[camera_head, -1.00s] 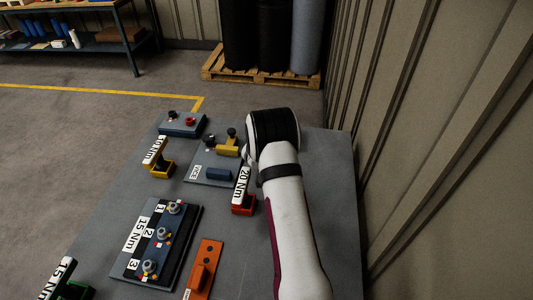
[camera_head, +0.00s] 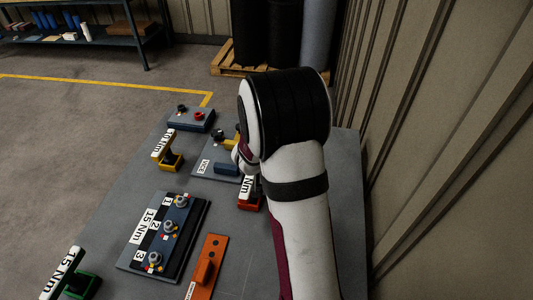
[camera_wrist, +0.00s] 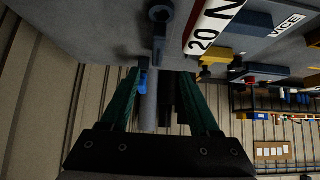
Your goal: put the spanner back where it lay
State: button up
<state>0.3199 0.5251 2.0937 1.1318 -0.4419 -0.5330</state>
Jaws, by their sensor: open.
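In the wrist view a grey spanner-like tool (camera_wrist: 160,14), with a ring-like end and a straight shaft, appears to lie on the grey table just ahead of my gripper (camera_wrist: 161,72). My gripper's two green fingers are open and spread, with the shaft in line with the gap between them. I cannot tell whether its far end lies between the fingertips. No contact with the fingers shows. In the head view my arm hides the spanner and the gripper.
The 20 Nm tool in its red holder (camera_head: 250,205) stands close beside my wrist. The vice plate (camera_head: 205,170), a yellow-based tool holder (camera_head: 171,161), the numbered 15 Nm block (camera_head: 160,240) and an orange plate (camera_head: 207,268) lie left. A ribbed wall (camera_head: 440,150) stands right.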

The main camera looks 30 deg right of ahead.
jog(key=s+a+r+n+t+y, duration=0.1)
jog(key=s+a+r+y, duration=0.2)
jog(key=a, duration=0.5)
jog(key=a+r+n+y, duration=0.1)
jog(key=a+r+y, duration=0.25)
jog(key=a, duration=0.45)
jog(key=s+a+r+n+g+y, duration=0.2)
jog(key=s+a+r, duration=0.1)
jog(key=s+a, duration=0.45)
jog(key=s+a+g, duration=0.2)
jog(key=s+g, duration=0.3)
jog(key=s, duration=1.5)
jog(key=shift+s+r+m+g, duration=0.25)
jog(key=shift+m+g, duration=0.05)
